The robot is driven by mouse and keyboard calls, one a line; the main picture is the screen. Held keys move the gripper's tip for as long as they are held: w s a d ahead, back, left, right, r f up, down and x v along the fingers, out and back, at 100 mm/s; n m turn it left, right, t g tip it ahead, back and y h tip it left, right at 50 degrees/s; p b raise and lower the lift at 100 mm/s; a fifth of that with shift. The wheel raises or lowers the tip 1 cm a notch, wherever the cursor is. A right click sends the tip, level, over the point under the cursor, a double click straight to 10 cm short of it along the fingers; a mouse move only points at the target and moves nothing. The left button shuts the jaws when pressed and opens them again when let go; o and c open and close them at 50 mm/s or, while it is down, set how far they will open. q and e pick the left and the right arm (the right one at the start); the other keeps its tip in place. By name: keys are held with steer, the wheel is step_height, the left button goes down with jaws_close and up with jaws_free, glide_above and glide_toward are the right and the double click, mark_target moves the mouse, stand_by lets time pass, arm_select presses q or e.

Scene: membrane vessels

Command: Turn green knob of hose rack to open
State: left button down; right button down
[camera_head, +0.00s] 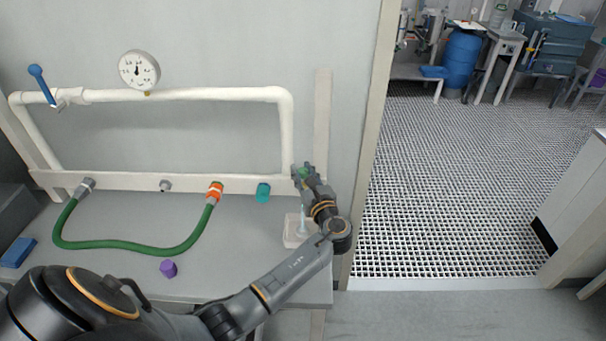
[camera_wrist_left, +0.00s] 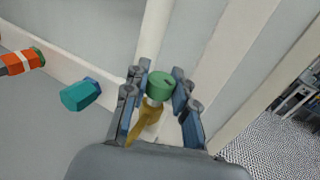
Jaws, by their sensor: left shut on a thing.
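The hose rack (camera_head: 190,94) is a white pipe frame on the wall behind the bench. Its green knob (camera_wrist_left: 160,86) sits on a brass-coloured fitting (camera_wrist_left: 150,111) at the pipe's lower right end. My left gripper (camera_wrist_left: 160,88) has its fingers on both sides of the green knob and is shut on it. In the head view, the left gripper (camera_head: 304,175) covers most of the knob. A slot or mark shows on the knob's face, but I cannot tell whether the valve is open. My right gripper is not in view.
A teal cap (camera_head: 263,193) and an orange coupling (camera_head: 215,192) with a green hose (camera_head: 130,246) are left of the gripper. A gauge (camera_head: 139,71) and a blue-handled valve (camera_head: 42,84) sit on the pipe. A clear container (camera_head: 293,232) and a purple piece (camera_head: 168,268) are on the bench.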

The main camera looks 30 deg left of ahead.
arm_select(q)
steer(key=n+g, duration=0.1)
steer(key=n+g+y+b, duration=0.1)
steer(key=shift+w+d+f+g+y, duration=0.1)
steer(key=shift+f+g+y, duration=0.05)
steer(key=shift+g+y, duration=0.15)
steer(key=n+g+b, duration=0.2)
steer(key=g+b, duration=0.2)
steer(key=n+g+y+b, duration=0.1)
steer(key=n+g+b, duration=0.2)
steer(key=g+b, duration=0.1)
steer(key=n+g+b, duration=0.3)
steer(key=g+b, duration=0.1)
steer(key=shift+f+y+b, duration=0.1)
steer(key=shift+y+b, duration=0.2)
steer(key=shift+r+n+g+b, duration=0.25)
steer(key=shift+n+g+b, duration=0.25)
steer(key=shift+g+b, duration=0.55)
steer(key=shift+b, duration=0.55)
steer(key=c, duration=1.1)
jaws_free()
steer(key=shift+o, duration=0.2)
steer(key=shift+r, duration=0.1)
